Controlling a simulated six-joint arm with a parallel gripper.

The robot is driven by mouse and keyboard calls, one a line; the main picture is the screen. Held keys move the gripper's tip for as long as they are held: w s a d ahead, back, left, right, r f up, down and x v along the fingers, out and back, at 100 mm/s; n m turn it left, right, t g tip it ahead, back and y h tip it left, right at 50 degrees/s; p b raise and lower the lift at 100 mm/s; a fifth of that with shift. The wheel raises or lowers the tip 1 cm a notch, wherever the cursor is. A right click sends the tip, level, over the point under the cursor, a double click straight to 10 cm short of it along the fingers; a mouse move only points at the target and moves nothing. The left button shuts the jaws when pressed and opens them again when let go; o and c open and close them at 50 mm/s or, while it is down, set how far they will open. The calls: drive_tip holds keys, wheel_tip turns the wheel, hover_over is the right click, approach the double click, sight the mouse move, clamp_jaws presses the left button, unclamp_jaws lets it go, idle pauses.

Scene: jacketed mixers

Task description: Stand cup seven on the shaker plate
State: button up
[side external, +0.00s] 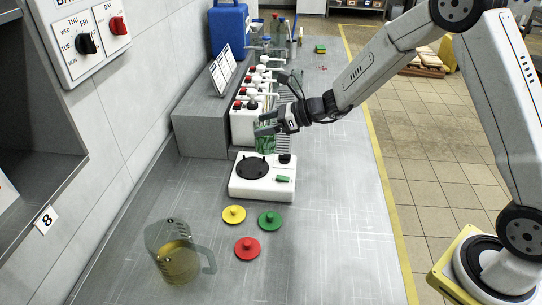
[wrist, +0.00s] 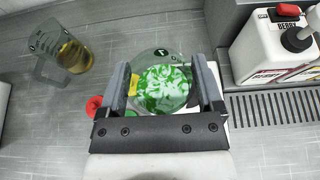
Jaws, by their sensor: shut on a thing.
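My gripper (side external: 264,124) is shut on a clear cup with green and white contents (wrist: 163,88); the cup also shows in the side external view (side external: 264,140). A dark round mark is on the cup, but I cannot read its number for sure. The cup looks upright and is held just behind the shaker, towards the dispensers. The shaker (side external: 262,188) is a white box with a black round plate (side external: 252,168) on its left and a green switch at its front right. The plate is bare. In the wrist view the cup and gripper hide most of the shaker.
Yellow (side external: 233,215), green (side external: 269,221) and red (side external: 246,248) lids lie in front of the shaker. A measuring jug (side external: 175,255) with amber liquid stands at front left. Several white dispensers (side external: 243,125) with red caps line up behind. The counter's right side is clear.

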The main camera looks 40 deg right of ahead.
drive_tip(key=w+f, duration=0.5)
drive_tip(key=shift+w+a+f, duration=0.25)
drive_tip(key=shift+a+f, duration=0.05)
drive_tip(key=shift+f, duration=0.05)
drive_tip(key=shift+w+f, duration=0.15)
drive_tip(key=shift+f, duration=0.8)
drive_tip(key=shift+w+f, duration=0.1)
drive_tip(key=shift+f, duration=0.8)
drive_tip(key=shift+f, duration=0.15)
drive_tip(key=o, duration=1)
drive_tip(key=shift+r, duration=0.2)
drive_tip(key=v, duration=1.2)
drive_tip(key=shift+f, duration=0.15)
